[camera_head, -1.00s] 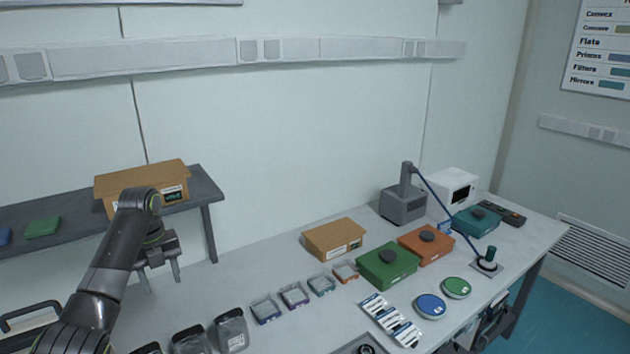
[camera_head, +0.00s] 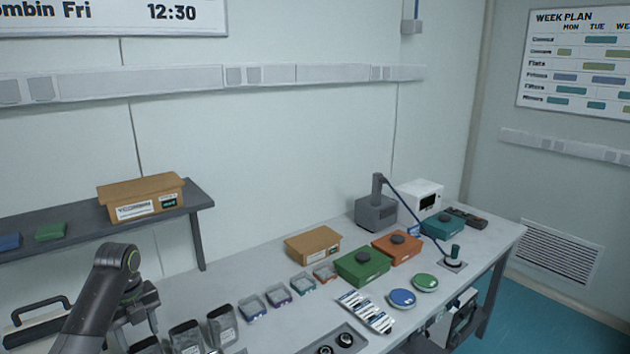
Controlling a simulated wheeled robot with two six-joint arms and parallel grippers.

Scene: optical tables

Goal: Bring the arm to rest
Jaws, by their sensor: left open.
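My left arm (camera_head: 98,300) comes in from the lower left, dark grey and bent downward at its wrist. Its gripper (camera_head: 137,332) is open, with the fingers pointing down and nothing seen between them. The gripper is at the left end of the long table (camera_head: 265,336), beside the dark clear-topped containers. My right gripper does not show.
Dark containers (camera_head: 222,325) stand close right of the gripper. Small trays (camera_head: 278,295), a cardboard box (camera_head: 313,244), green (camera_head: 362,265) and orange (camera_head: 397,248) boxes lie farther right. A shelf (camera_head: 185,207) holds another cardboard box (camera_head: 142,198) behind the arm.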

